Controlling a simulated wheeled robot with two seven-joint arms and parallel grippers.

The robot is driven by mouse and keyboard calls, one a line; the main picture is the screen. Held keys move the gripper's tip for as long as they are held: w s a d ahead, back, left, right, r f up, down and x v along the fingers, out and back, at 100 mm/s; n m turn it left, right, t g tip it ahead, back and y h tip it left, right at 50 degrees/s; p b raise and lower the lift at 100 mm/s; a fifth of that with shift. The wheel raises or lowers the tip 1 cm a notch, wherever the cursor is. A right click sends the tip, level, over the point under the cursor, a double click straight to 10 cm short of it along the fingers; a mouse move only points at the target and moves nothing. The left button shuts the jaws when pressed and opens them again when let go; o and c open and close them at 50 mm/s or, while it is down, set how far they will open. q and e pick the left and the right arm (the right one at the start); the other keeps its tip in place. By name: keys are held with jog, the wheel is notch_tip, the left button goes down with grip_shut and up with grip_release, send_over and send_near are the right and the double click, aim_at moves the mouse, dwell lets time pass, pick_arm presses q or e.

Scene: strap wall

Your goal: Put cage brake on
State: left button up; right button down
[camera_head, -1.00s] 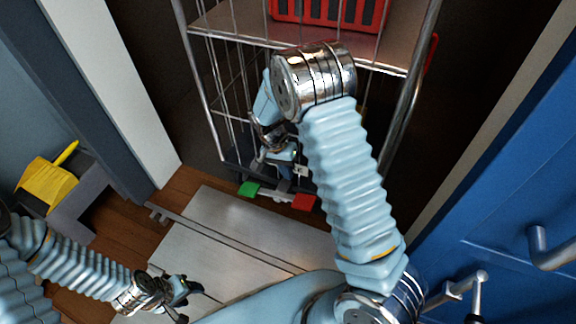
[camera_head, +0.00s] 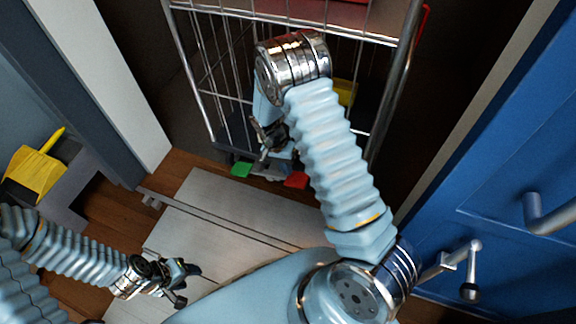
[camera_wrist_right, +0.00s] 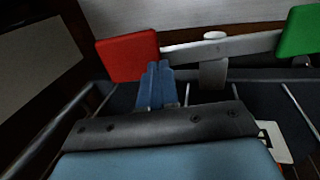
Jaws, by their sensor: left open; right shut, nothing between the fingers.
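The wire cage (camera_head: 197,65) stands ahead of me. At its base is the brake, a pale bar with a green pedal (camera_head: 241,170) and a red pedal (camera_head: 296,180) at its ends. The right wrist view shows the red pedal (camera_wrist_right: 128,57), the pale bar (camera_wrist_right: 217,48) and the green pedal (camera_wrist_right: 299,31). My right gripper (camera_wrist_right: 156,84) is shut and empty, its blue fingertips close beside the red pedal; I cannot tell if they touch. In the head view its fingers are mostly hidden. My left gripper (camera_head: 183,283) is open and empty, low and away from the cage.
A blue door (camera_head: 510,170) with handles is at the right. A grey stand (camera_head: 75,190) with a yellow dustpan (camera_head: 36,174) is at the left. A pale floor plate (camera_head: 205,215) lies before the cage. A yellow item (camera_head: 345,91) shows inside the cage.

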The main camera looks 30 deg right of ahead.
aim_at(295, 174)
pick_arm(q)
jog(key=shift+f, duration=0.15)
pick_arm(e)
jog(key=shift+s+f, duration=0.1)
jog(key=shift+s+d+f+t+y+b, duration=0.55)
jog(key=shift+f+t+y+b, duration=0.3)
jog(key=shift+b, duration=0.4)
jog(key=t+b, duration=0.1)
jog(key=f+t+y+b, duration=0.1)
jog(key=b, duration=0.1)
jog(key=shift+s+d+f+y, duration=0.25)
jog(key=shift+s+d, duration=0.1)
jog(key=shift+s, duration=0.05)
pick_arm(q)
notch_tip(295, 174, down, 6)
jog(key=shift+d+r, duration=0.1)
jog(key=shift+r, duration=0.15)
pick_arm(e)
jog(key=shift+s+d+f, duration=0.1)
jog(key=shift+f, duration=0.05)
jog(key=shift+s+d+f, duration=0.1)
jog(key=shift+f, duration=0.05)
